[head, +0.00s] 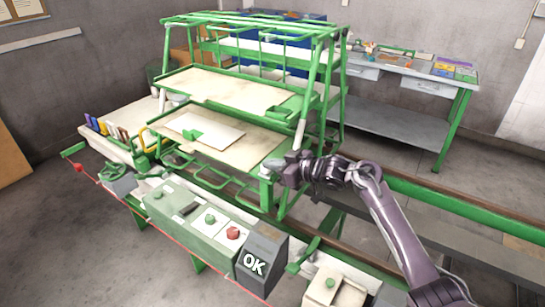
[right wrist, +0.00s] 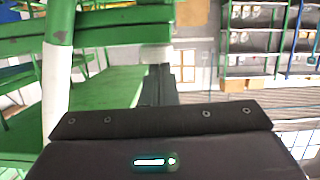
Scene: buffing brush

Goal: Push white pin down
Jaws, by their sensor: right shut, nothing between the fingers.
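My right gripper (head: 277,166) reaches in from the right in the head view, shut and empty, at the front right corner of the green rack (head: 268,192). In the right wrist view its dark fingers (right wrist: 161,85) point at a small pale block (right wrist: 155,56) on a green beam. This looks like the white pin, but I cannot tell for sure. The fingertips overlap its lower edge, and contact cannot be told. In the head view the gripper mostly hides that spot. My left gripper is not in view.
A green post with a white sleeve (right wrist: 56,98) stands close left of the gripper in the wrist view. A control box (head: 205,222) with a red button (head: 233,233) and an OK panel (head: 262,257) lies in front. A workbench (head: 400,78) stands behind.

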